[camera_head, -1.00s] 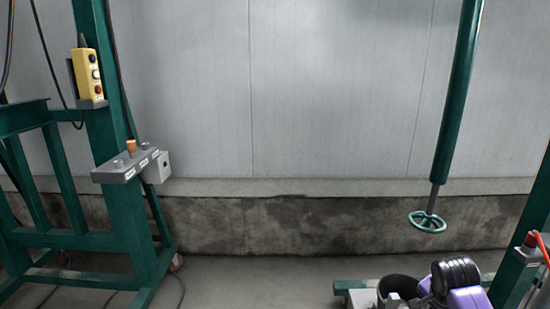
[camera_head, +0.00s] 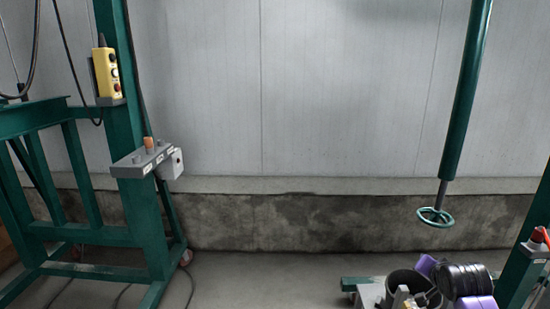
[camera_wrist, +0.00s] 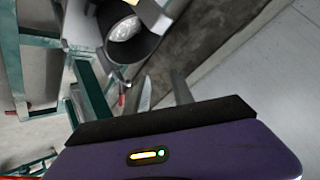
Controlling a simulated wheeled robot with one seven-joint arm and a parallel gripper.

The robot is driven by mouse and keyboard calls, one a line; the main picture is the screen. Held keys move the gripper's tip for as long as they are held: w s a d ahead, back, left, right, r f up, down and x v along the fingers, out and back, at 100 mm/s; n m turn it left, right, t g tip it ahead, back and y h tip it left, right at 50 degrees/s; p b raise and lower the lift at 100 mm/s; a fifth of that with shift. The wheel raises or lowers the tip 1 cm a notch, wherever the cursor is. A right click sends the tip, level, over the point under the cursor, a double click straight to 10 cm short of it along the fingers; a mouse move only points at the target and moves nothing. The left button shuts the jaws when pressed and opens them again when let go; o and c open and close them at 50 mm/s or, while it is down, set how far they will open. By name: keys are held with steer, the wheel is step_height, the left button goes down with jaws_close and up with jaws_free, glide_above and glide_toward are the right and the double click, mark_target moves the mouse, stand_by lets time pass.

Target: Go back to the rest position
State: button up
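My gripper (camera_wrist: 158,92) shows in the wrist view as two grey fingers standing apart with a gap between them. Nothing is seen between them, so it looks open and empty. Part of my purple and black arm shows at the bottom right of the head view; the fingertips cannot be made out there. A black bucket (camera_head: 428,286) stands beside my arm on a low green and grey base. The bucket (camera_wrist: 127,40) also shows beyond the fingers in the wrist view, with a pale inside.
A green frame (camera_head: 143,220) at left carries a yellow button pendant (camera_head: 107,74) and a grey control box (camera_head: 142,161). A green pole with a handwheel (camera_head: 435,217) hangs at right. A green post with a red-topped part (camera_head: 537,238) stands far right. The middle floor is clear.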

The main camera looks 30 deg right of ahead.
steer(key=w+a+t, duration=0.1)
steer(key=w+a+r, duration=0.1)
steer(key=a, duration=0.1)
steer(key=w+a+n+t, duration=0.1)
steer(key=shift+w+a+r+t+b, duration=0.25)
steer(key=shift+w+a+t+b, duration=0.05)
steer(key=shift+a, duration=0.05)
steer(key=s+a+n+t+h+b, duration=0.1)
steer(key=a+n+t+b, duration=0.15)
steer(key=a, duration=0.85)
steer(key=s+a+n+t+b, duration=0.1)
steer(key=a+t, duration=0.2)
steer(key=a, duration=0.7)
steer(key=s+a+f+n+y+b, duration=0.3)
steer(key=s+a+f+n+y, duration=0.15)
steer(key=s+a, duration=0.85)
steer(key=s+a+f+n+y+b, duration=0.35)
steer(key=s+a+n, duration=0.4)
steer(key=s, duration=0.85)
step_height(320, 180, up, 24)
steer(key=a+m+p, duration=0.1)
steer(key=p, duration=2.3)
steer(key=shift+a+r, duration=0.15)
steer(key=shift+r, duration=0.05)
steer(key=shift+s+f, duration=0.1)
